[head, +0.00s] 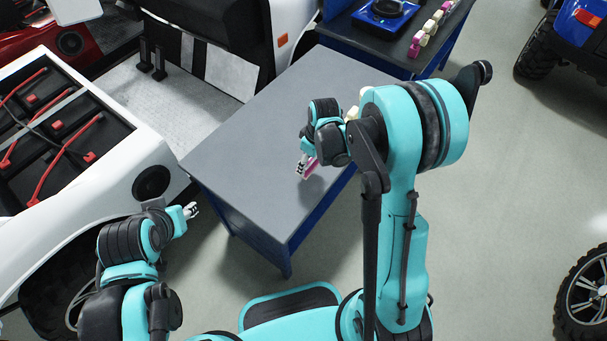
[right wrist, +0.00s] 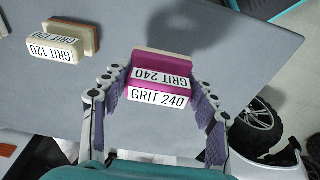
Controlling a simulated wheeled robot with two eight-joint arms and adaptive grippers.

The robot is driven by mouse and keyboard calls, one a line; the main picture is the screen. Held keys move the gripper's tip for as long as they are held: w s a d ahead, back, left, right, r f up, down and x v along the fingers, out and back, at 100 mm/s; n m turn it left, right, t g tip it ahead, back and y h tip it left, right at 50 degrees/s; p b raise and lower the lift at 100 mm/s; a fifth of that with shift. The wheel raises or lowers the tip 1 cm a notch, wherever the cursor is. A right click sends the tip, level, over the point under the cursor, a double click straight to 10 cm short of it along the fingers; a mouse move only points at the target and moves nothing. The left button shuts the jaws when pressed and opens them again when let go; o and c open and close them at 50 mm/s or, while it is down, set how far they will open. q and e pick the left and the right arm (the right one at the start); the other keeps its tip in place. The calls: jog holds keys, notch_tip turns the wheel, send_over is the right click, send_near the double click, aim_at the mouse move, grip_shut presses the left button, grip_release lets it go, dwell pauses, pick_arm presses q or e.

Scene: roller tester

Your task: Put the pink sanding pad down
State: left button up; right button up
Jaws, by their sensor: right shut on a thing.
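The pink sanding pad (right wrist: 162,90) is between the fingers of my right gripper (right wrist: 161,98) in the right wrist view. It has white labels reading GRIT 240 and a tan edge. The gripper is shut on it, one finger on each side. In the head view the pink pad (head: 312,165) shows at the tips of my right gripper (head: 305,166), over the grey table (head: 240,150). A shadow lies apart from it on the table, so it looks held above the top. My left gripper (head: 190,210) is left of the table; its fingers are too small to read.
Cream GRIT 120 pads (right wrist: 58,44) lie on the table at left in the wrist view. A blue bench (head: 405,45) at the back holds a blue device (head: 385,10) and a row of pink and cream pads (head: 432,27). A white car body (head: 130,130) stands left. The table's front is clear.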

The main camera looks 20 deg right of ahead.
jog(key=shift+s+a+f, duration=0.15)
jog(key=shift+a+f, duration=0.4)
jog(key=shift+a, duration=0.2)
jog(key=shift+a+f, duration=0.1)
jog(key=shift+f, duration=0.1)
notch_tip(320, 180, down, 4)
jog(key=shift+r+b, duration=0.1)
jog(key=shift+b, duration=0.95)
jog(key=shift+r, duration=0.1)
jog(key=o, duration=1.1)
jog(key=shift+f, duration=0.2)
jog(key=o, duration=0.5)
jog(key=shift+c, duration=0.2)
jog(key=shift+r, duration=0.1)
